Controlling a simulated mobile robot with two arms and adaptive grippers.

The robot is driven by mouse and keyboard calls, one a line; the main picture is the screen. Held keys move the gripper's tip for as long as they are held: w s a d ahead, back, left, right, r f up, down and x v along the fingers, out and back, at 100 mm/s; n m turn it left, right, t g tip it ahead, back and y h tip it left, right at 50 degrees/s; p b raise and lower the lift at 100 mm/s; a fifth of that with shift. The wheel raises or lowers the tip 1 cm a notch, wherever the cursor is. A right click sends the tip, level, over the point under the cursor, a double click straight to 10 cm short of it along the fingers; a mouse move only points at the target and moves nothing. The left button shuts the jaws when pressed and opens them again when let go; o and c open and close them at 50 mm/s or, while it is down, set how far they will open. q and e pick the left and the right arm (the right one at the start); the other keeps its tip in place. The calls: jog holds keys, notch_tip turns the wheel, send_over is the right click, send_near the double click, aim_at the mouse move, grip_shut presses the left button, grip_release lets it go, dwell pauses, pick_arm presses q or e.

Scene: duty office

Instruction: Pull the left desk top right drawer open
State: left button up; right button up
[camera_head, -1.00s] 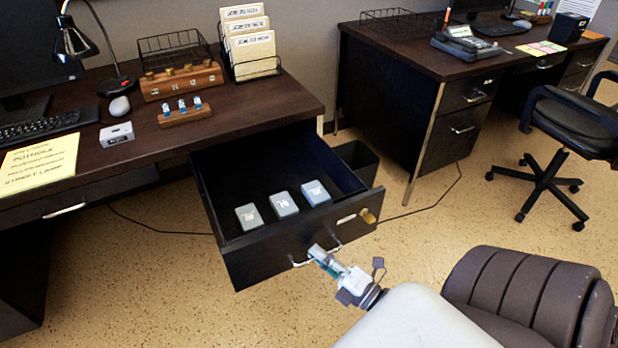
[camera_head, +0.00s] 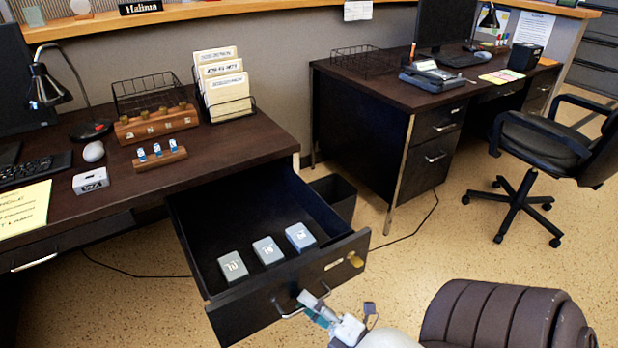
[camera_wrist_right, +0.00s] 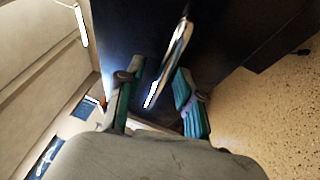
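The left desk's top right drawer (camera_head: 335,265) is pulled far out in the head view. Three small grey-blue blocks (camera_head: 268,250) lie inside it. Its front has a metal bar handle (camera_head: 287,314) and a brass-coloured lock (camera_head: 355,260). I see no clear grip on the bar. My left gripper is not in view.
The left desk (camera_head: 225,150) carries a file holder (camera_head: 228,90), a stamp rack and a lamp. A dark bin (camera_head: 335,197) stands behind the drawer. A brown padded chair back (camera_head: 500,318) is close at the lower right.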

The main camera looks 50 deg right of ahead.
jog(key=v, duration=1.2)
dwell(0.4)
